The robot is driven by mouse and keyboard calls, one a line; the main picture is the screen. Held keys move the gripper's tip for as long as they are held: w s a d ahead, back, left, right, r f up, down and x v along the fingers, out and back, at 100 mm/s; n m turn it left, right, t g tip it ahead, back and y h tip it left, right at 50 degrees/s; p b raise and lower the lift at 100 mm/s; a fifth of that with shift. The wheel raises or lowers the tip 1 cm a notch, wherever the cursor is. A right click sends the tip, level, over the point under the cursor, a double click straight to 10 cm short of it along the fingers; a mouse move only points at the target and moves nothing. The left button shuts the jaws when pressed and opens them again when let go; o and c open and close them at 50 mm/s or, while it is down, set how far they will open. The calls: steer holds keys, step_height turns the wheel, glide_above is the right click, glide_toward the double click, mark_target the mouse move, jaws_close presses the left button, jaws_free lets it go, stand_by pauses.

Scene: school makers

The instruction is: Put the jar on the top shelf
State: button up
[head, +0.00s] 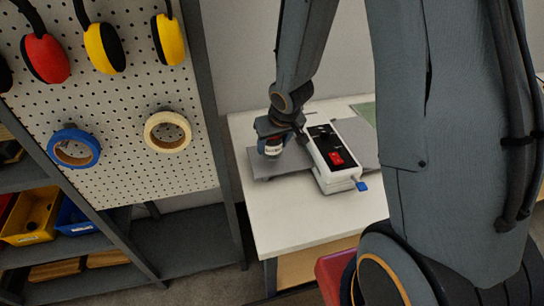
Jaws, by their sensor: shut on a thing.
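The jar (273,149) is small, with a pale label band and a darker lower part. It is upright in my gripper (271,138), which is shut around its upper part. The jar is over the grey board (263,169) on the white table; I cannot tell whether it touches the board. A shelf unit with a pegboard stands at the left. Its upper visible shelf (22,180) is cut off by the picture's left edge, and I cannot tell whether a higher shelf exists.
A white device with a red switch (337,158) stands close right of my gripper on the table (290,222). Tape rolls (168,132) and ear defenders (104,47) hang on the pegboard (120,115).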

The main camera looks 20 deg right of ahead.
mark_target(273, 154)
steer(key=shift+f+b, duration=1.05)
steer(key=shift+f, duration=1)
steer(key=shift+f, duration=0.1)
steer(key=o, duration=1.3)
